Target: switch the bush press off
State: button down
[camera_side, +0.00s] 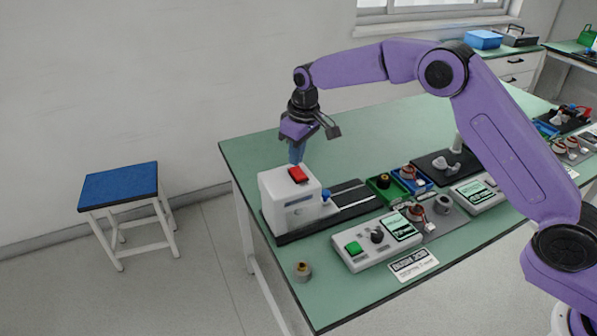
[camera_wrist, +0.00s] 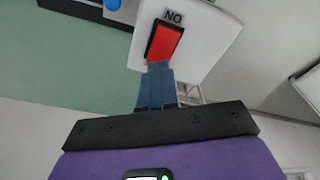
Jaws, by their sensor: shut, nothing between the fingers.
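The bush press is a white box (camera_side: 284,205) on a dark base at the left end of the green table. A red rocker switch (camera_side: 298,174) sits on its top. In the wrist view the red switch (camera_wrist: 165,42) lies beside a label (camera_wrist: 173,15) that reads "NO", probably "ON" seen upside down. My gripper (camera_side: 297,161) points down with its blue fingers shut and empty, right over the switch. In the wrist view the fingertips (camera_wrist: 159,66) overlap the near end of the switch and hide it. I cannot tell whether they touch it.
A blue knob (camera_side: 326,195) and dark rail (camera_side: 352,194) are right of the press. A control box (camera_side: 376,240) with a green button stands in front, near a brass-centred part (camera_side: 302,271). Bins (camera_side: 412,180) lie further right. The table behind the press is clear.

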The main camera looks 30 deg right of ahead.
aim_at(296, 169)
jog(key=shift+f, duration=0.9)
dwell(0.5)
jog(key=shift+r, duration=3.55)
